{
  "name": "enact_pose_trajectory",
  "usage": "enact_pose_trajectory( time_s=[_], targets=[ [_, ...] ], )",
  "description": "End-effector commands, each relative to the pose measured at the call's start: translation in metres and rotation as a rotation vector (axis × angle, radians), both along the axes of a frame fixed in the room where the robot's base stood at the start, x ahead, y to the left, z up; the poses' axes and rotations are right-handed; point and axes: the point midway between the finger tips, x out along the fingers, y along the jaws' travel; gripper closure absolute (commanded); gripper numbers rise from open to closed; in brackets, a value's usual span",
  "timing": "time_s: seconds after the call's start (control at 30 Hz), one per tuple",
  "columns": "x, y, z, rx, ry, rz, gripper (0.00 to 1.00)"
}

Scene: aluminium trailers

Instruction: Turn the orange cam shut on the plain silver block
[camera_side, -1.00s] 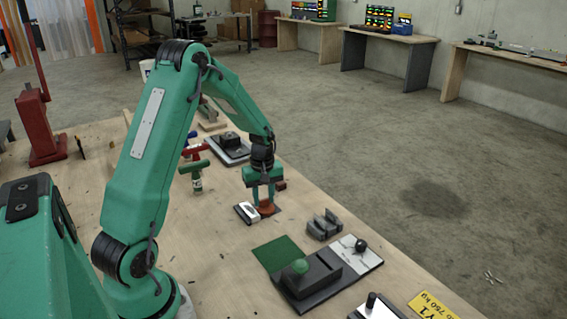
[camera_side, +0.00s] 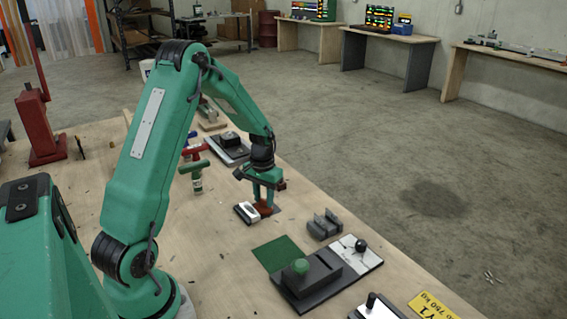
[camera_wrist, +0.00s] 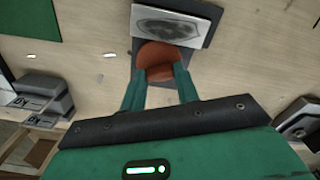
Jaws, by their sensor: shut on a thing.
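The orange cam (camera_side: 264,209) sits low on the bench beside a silver block (camera_side: 246,213). In the wrist view the cam (camera_wrist: 157,56) lies against the edge of the block (camera_wrist: 168,27), which has a dark oval on its top. My gripper (camera_side: 262,203) points down with its fingers around the cam. In the wrist view my gripper (camera_wrist: 158,73) is shut on the cam, one green finger at each side. A dark grey plate (camera_wrist: 211,13) shows under the block. The far side of the cam is hidden in the side view.
A grey clamp-like block (camera_side: 324,224) stands just right of my gripper. A black-knobbed fixture (camera_side: 229,142) stands behind.

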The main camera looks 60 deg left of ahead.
Motion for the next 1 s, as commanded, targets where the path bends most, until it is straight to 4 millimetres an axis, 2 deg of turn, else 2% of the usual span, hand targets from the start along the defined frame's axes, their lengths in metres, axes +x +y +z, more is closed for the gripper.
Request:
enact_pose_trajectory(
  time_s=[0.2, 0.43, 1.0],
  targets=[
    [-0.0005, -0.0003, 0.0016, -0.001, 0.002, -0.169, 0.92],
    [-0.0005, -0.0003, 0.0017, -0.001, 0.002, -0.28, 0.92],
    [-0.0006, -0.0003, 0.0019, -0.002, 0.001, -0.318, 0.92]
  ],
)
